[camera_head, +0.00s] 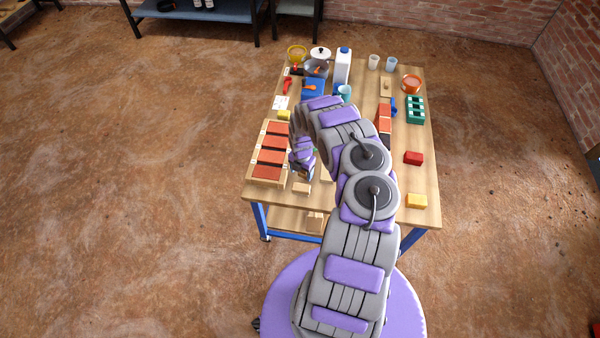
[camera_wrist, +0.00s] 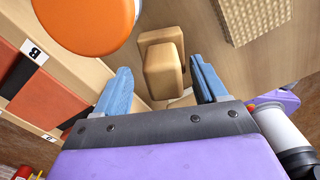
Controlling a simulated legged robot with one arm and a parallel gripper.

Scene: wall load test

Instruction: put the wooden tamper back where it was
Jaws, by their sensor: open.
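A wooden piece (camera_wrist: 162,72), which I take to be the tamper, shows between my fingertips in the wrist view. It looks like a rounded block with another block-like part behind it. My gripper (camera_wrist: 160,88) is open, with one blue finger on each side of it and visible gaps. In the head view my gripper (camera_head: 304,174) is low over the table's front left part, partly hidden by my arm. A pale wooden block (camera_head: 300,187) lies just below it near the front edge; I cannot tell if it is the same piece.
A wooden tray with red-brown slabs (camera_head: 268,157) and letter labels is left of my gripper. An orange disc (camera_wrist: 95,22) and a ridged board (camera_wrist: 253,15) are close by. Bottles, cups and tools crowd the table's back. A red block (camera_head: 413,158) and yellow block (camera_head: 417,201) are right.

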